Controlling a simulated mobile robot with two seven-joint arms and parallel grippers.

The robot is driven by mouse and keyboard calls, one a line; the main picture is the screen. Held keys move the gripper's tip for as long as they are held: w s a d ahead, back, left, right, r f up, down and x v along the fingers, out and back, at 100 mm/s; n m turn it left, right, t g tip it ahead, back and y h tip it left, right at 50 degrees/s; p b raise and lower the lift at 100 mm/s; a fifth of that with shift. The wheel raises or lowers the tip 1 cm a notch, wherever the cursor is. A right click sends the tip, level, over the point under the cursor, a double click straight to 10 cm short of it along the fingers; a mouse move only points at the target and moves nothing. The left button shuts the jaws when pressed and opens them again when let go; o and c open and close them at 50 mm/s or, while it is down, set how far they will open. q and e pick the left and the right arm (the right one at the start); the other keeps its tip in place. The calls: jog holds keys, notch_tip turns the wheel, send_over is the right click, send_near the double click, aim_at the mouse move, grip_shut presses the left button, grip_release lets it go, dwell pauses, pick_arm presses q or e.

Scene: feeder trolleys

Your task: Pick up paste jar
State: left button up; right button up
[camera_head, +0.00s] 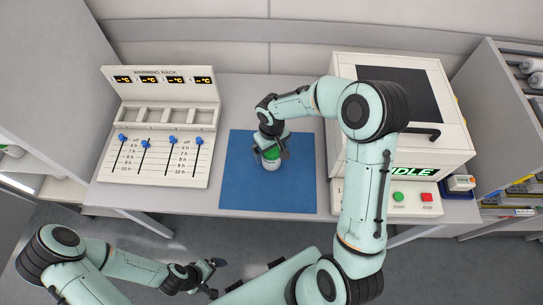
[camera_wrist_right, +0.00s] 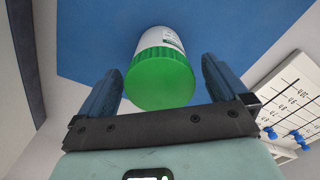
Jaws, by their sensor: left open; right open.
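The paste jar (camera_head: 270,162) is white with a green lid and stands on the blue mat (camera_head: 245,195). In the right wrist view, the jar (camera_wrist_right: 160,68) appears between the two fingers, its green lid facing the camera. My right gripper (camera_head: 268,150) is open at the jar, one finger on each side. In the right wrist view, the right gripper (camera_wrist_right: 162,88) shows a gap between each finger and the lid. My left gripper (camera_head: 214,277) is open and empty, low in front of the table, away from the jar.
A warming rack (camera_head: 160,115) with empty slots and blue sliders stands left of the mat. A white machine (camera_head: 400,120) with an IDLE display stands on the right, partly hidden by my right arm. A shelf (camera_head: 500,110) stands far right. The mat around the jar is clear.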

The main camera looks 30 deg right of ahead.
jog(key=shift+w+f, duration=0.1)
jog(key=shift+f, duration=0.65)
jog(key=c, duration=1.3)
jog(key=shift+r, duration=0.2)
jog(key=shift+c, duration=0.2)
